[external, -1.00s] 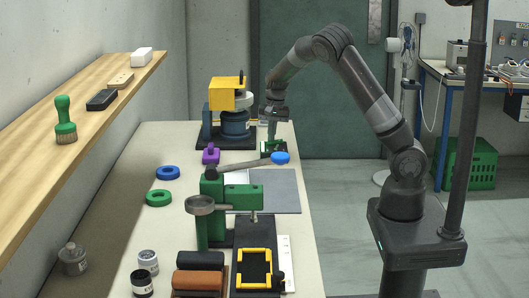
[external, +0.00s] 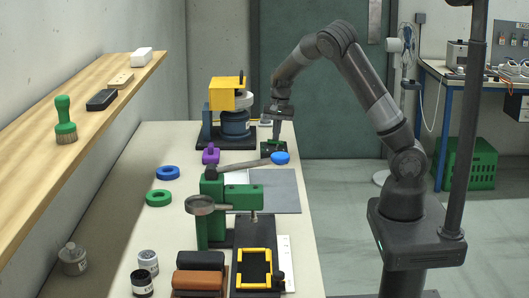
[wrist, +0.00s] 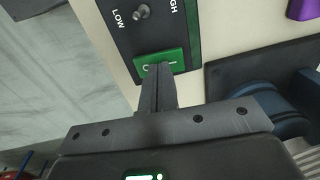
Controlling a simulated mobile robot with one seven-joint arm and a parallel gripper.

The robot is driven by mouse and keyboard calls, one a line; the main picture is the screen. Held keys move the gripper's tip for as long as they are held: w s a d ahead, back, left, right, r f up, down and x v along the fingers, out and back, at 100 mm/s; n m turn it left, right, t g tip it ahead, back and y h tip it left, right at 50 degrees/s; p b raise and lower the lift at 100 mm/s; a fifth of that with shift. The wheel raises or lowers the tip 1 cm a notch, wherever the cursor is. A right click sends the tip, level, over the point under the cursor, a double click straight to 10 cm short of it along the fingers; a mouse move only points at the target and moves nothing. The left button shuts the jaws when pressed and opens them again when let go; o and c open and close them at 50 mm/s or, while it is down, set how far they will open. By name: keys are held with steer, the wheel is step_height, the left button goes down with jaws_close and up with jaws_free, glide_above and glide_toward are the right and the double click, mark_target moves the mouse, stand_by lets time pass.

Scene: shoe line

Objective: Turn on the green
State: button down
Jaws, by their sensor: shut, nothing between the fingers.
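A green switch (wrist: 172,62) with pale markings sits on a dark control panel (wrist: 122,36) in the wrist view. The panel also carries a small knob (wrist: 141,11) between the words LOW and HIGH. In the external view the small dark control box (external: 266,150) lies at the far right of the bench. My gripper (wrist: 158,68) is shut and empty, its fingertips over the green switch and covering part of it. I cannot tell whether they touch it. In the external view my gripper (external: 276,137) points down at the box.
A yellow and blue machine (external: 233,117) stands just left of the box. A grey mat (external: 285,190) is clear.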

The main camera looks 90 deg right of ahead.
mark_target(279, 141)
step_height(279, 141, up, 14)
steer(key=s, duration=0.2)
steer(key=shift+f, duration=0.25)
steer(key=shift+w+r+t, duration=0.1)
steer(key=shift+w+t, duration=0.2)
steer(key=shift+w, duration=0.3)
steer(key=f, duration=0.4)
steer(key=w+f, duration=0.1)
steer(key=f, duration=0.4)
steer(key=w+f, duration=0.1)
steer(key=f, duration=0.4)
steer(key=shift+w, duration=0.1)
